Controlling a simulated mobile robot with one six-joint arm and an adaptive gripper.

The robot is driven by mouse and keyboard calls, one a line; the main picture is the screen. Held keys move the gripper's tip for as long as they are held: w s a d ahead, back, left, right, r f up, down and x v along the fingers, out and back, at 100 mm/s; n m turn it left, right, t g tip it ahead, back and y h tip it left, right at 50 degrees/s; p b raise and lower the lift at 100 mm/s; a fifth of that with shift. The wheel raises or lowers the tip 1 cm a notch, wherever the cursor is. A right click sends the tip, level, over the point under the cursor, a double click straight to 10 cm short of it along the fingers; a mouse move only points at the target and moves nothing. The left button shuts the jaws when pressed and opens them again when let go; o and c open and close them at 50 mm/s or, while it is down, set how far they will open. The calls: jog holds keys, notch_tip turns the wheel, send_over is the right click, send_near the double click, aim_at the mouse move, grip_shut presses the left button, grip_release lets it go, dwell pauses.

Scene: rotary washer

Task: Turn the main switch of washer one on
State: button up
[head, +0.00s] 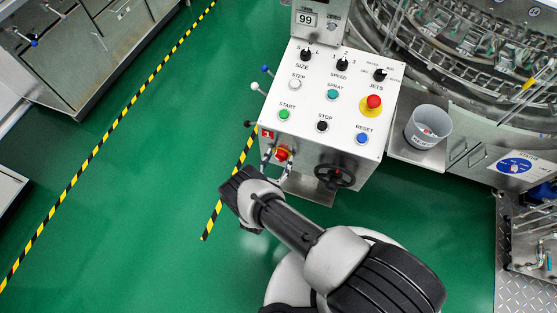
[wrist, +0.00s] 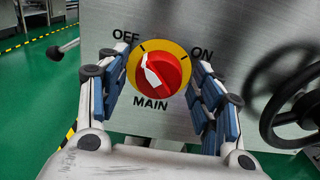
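The main switch (wrist: 170,78) is a red round knob on a yellow disc, with OFF printed at upper left, ON at upper right and MAIN below. Its white pointer is tilted up and left, towards the OFF mark. My gripper (wrist: 161,74) is open, with one blue-padded finger on each side of the knob; contact with it cannot be made out. In the head view the switch (head: 283,153) sits on the front of the white control panel, under the red label 1, and my gripper (head: 279,161) reaches it from below.
A black handwheel (head: 334,176) juts out just right of the switch and shows in the wrist view (wrist: 295,105). A lever with a dark knob (wrist: 54,53) sticks out at left. The panel top (head: 318,105) carries several buttons and dials. Green floor is free at left.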

jog(key=c, duration=0.9)
jog(key=shift+m, duration=0.3)
jog(key=m+b, duration=0.1)
jog(key=m, duration=0.2)
jog(key=shift+d+f+m, duration=0.1)
jog(key=shift+m, duration=0.2)
jog(key=m, duration=0.4)
jog(key=shift+d+m+b, duration=0.1)
jog(key=shift+m+b, duration=0.2)
jog(key=m, duration=0.4)
jog(key=shift+s+f, duration=0.1)
jog(key=shift+f+m, duration=0.1)
jog(key=shift+m, duration=2.4)
jog(key=o, duration=1)
